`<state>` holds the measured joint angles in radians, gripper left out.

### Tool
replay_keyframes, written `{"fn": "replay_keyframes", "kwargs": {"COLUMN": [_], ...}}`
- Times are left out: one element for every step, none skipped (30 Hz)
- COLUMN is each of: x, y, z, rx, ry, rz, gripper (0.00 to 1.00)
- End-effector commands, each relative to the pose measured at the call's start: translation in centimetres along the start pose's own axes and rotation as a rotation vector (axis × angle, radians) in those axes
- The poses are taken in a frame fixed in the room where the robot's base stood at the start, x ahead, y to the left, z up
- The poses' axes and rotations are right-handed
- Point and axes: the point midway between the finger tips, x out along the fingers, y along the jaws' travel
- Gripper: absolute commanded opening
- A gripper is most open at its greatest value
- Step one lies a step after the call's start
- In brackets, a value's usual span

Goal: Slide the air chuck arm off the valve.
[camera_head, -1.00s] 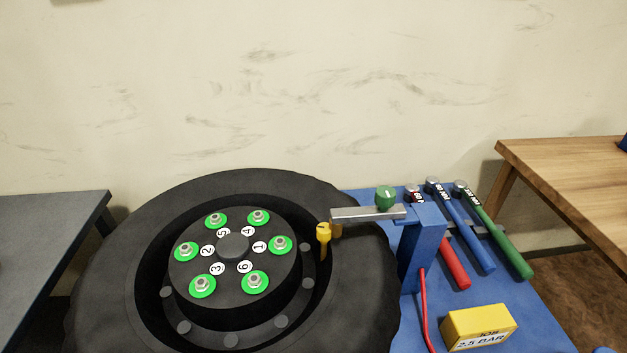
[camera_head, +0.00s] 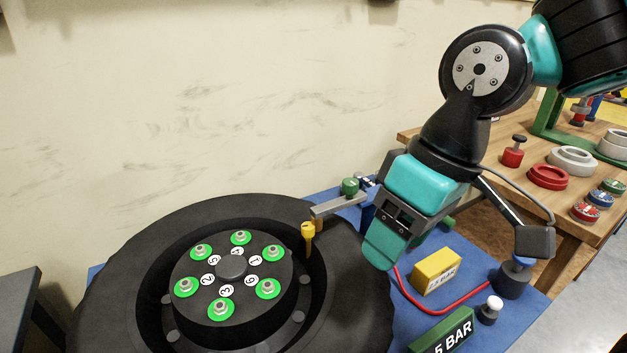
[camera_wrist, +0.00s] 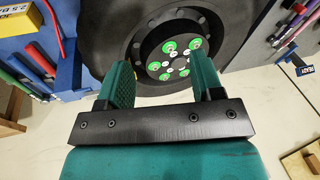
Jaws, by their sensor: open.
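The air chuck arm is a grey bar (camera_head: 338,205) with a green knob (camera_head: 350,187), level above the tyre's right side. Its left end is by the yellow valve (camera_head: 308,238); I cannot tell whether they touch. Its right end meets a blue post (camera_head: 367,214), partly hidden by my gripper. My gripper (camera_head: 382,252) points down, right of the bar and in front of the post, apart from the valve. In the wrist view my gripper (camera_wrist: 161,75) has its fingers spread with nothing held between them; the bar cannot be made out there.
The tyre (camera_head: 345,300) has a hub (camera_head: 232,268) with green-ringed nuts. On the blue bench a yellow box (camera_head: 436,270), a red hose (camera_head: 425,308) and a green block (camera_head: 445,333) lie near my gripper. A wooden table (camera_head: 480,150) with coloured parts stands behind right.

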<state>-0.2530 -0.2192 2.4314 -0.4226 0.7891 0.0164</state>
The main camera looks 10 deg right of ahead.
Motion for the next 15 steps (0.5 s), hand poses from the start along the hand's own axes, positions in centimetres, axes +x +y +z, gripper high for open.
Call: {"fn": "replay_keyframes", "kwargs": {"x": [-1.8, -2.6, -3.6, -4.4, -5.0, -5.8, -6.4, -6.8, -7.3, -7.7, -7.9, -8.1, -8.2, -8.4, -8.5], "y": [1.4, 2.3, 3.8, 4.8, 5.9, 7.4, 8.4, 9.4, 10.6, 11.5, 12.2, 13.1, 13.7, 14.1, 14.6], "z": [-2.7, -4.3, -6.4, -8.1, -9.6, -11.7, -13.1, -14.4, -15.9, -17.0, -17.9, -18.9, -19.6, -20.1, -20.7], "rx": [0.038, 0.064, 0.104, 0.135, 0.168, 0.213, 0.245, 0.278, 0.320, 0.349, 0.377, 0.410, 0.431, 0.450, 0.469], "ry": [-0.012, -0.020, -0.033, -0.043, -0.052, -0.062, -0.069, -0.076, -0.084, -0.088, -0.094, -0.099, -0.102, -0.104, -0.106], "rz": [0.032, 0.054, 0.085, 0.108, 0.130, 0.158, 0.178, 0.196, 0.217, 0.231, 0.243, 0.257, 0.265, 0.272, 0.279], "gripper": [0.60, 0.60, 0.60, 0.60, 0.60, 0.60, 0.60, 0.60, 0.60, 0.60, 0.60, 0.60, 0.60, 0.60, 0.60]}}
